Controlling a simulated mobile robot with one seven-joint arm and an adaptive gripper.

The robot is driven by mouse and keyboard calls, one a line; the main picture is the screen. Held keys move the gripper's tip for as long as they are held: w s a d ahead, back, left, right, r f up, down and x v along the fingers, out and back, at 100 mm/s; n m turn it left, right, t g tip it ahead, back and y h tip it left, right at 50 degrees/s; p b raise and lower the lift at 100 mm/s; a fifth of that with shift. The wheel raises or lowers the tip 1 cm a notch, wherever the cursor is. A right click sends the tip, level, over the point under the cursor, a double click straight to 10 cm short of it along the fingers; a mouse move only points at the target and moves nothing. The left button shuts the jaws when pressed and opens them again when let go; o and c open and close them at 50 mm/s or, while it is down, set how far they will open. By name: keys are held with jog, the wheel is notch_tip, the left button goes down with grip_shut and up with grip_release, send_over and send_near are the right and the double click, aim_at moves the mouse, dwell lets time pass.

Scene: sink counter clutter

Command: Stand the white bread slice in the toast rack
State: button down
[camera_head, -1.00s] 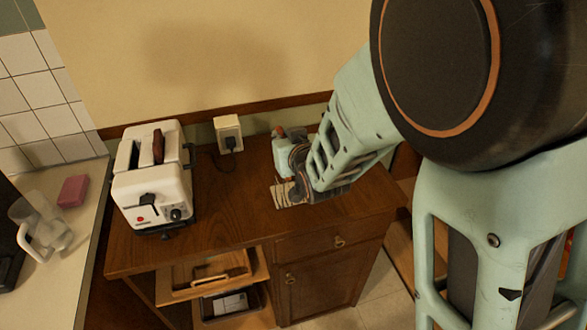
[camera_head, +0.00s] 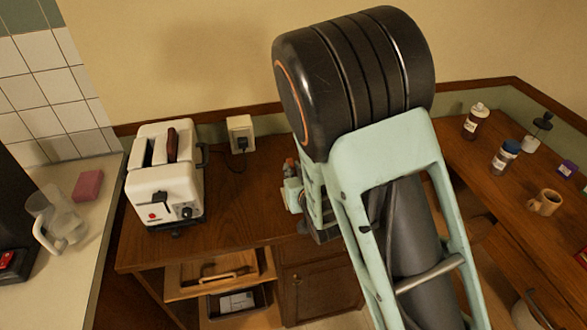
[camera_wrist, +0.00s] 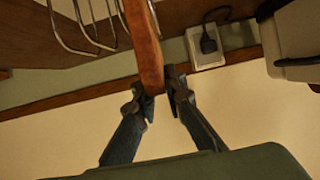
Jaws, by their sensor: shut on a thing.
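In the wrist view my gripper (camera_wrist: 160,88) is shut on the bread slice (camera_wrist: 146,45), which shows edge-on as a narrow reddish-brown crust strip. Its faces are barely visible, so I cannot tell their colour. The toast rack (camera_wrist: 92,22) shows as wire loops at the top left of the wrist view, beside the slice and partly cut off. I cannot tell whether they touch. In the head view my arm hides the fingertips, the slice and the rack.
A white toaster (camera_head: 165,185) with a dark brown slice (camera_head: 172,145) in one slot stands left on the wooden counter (camera_head: 236,215). A wall socket (camera_head: 241,135) with a plug is behind. Bottles and a mug (camera_head: 545,202) stand on the right counter.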

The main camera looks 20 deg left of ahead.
jog(key=shift+f+b, duration=0.2)
jog(key=shift+b, duration=0.1)
jog(key=c, duration=2)
grip_release()
jog(key=shift+r, duration=0.15)
